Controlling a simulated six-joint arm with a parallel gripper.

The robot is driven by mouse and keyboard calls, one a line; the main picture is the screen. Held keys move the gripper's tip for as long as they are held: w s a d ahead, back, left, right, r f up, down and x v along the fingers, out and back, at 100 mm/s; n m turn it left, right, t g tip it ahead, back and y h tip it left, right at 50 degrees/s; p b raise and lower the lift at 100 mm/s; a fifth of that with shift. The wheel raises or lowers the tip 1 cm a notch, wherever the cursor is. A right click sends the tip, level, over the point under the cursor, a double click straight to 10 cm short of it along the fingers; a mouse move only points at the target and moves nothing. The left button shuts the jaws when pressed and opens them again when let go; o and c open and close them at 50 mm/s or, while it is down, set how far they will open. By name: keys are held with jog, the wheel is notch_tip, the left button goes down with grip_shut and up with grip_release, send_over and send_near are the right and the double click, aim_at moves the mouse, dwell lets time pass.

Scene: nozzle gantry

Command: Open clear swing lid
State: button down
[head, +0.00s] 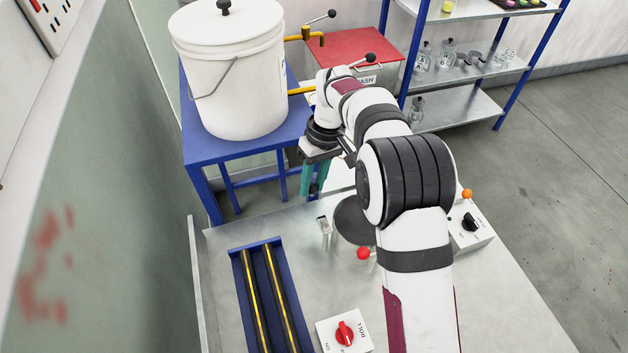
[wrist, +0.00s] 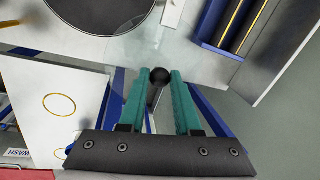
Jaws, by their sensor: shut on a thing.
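My gripper (wrist: 160,82) has teal fingers, one on each side of a black ball knob (wrist: 160,76), and is shut on it. A grey stem runs from the knob back between the fingers. A faint see-through panel, which looks like the clear lid (wrist: 185,58), shows around the knob; its edges and hinge are hard to make out. In the head view my gripper (head: 314,186) points down beyond the far left part of the metal table, with the knob (head: 314,188) at its tips. The lid cannot be told apart there.
A dark round plate (head: 352,220) lies on the metal table (head: 290,222), partly behind my arm. A red ball knob (head: 363,253), a blue roller rack (head: 236,290) and a control box (head: 344,333) stand nearer. A white bucket (head: 232,85) on a blue stand is close behind my gripper.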

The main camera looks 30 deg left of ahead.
jog(key=c, duration=0.6)
grip_release()
jog(key=r, duration=0.5)
jog(key=w+d+r, duration=0.1)
jog(key=r, duration=0.4)
jog(key=w+r, duration=0.1)
jog(key=r, duration=0.4)
jog(key=shift+w+d+r, duration=0.25)
jog(key=shift+d, duration=0.05)
